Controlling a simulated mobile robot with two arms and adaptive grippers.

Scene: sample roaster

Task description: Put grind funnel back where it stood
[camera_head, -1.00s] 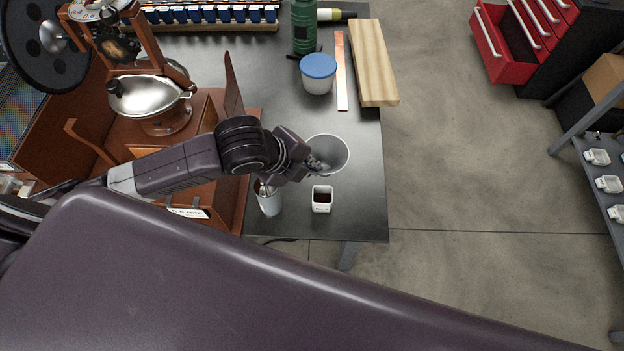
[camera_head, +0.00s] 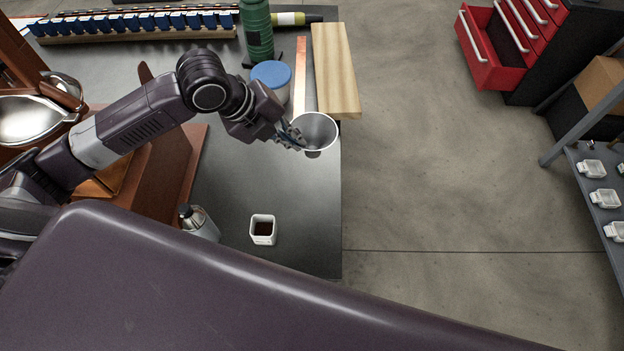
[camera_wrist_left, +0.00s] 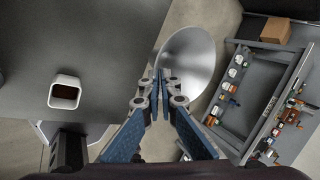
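The grind funnel, a silver metal cone (camera_head: 316,132), is at the right edge of the dark table in the head view. In the left wrist view the funnel (camera_wrist_left: 190,62) shows large beyond my fingertips, with its wide mouth facing the camera. My left gripper (camera_head: 294,138) is shut on the funnel's near-left rim; the blue fingers meet at the rim in the wrist view (camera_wrist_left: 160,82). The funnel appears held above the table, partly past its edge. My right gripper is in neither view.
A white square cup with dark contents (camera_head: 263,229) stands at the table's near right, beside a metal canister (camera_head: 199,222). A blue-lidded tub (camera_head: 272,76), copper strip (camera_head: 300,75) and wooden board (camera_head: 335,70) lie behind the funnel. The table (camera_head: 240,180) is clear between cup and funnel.

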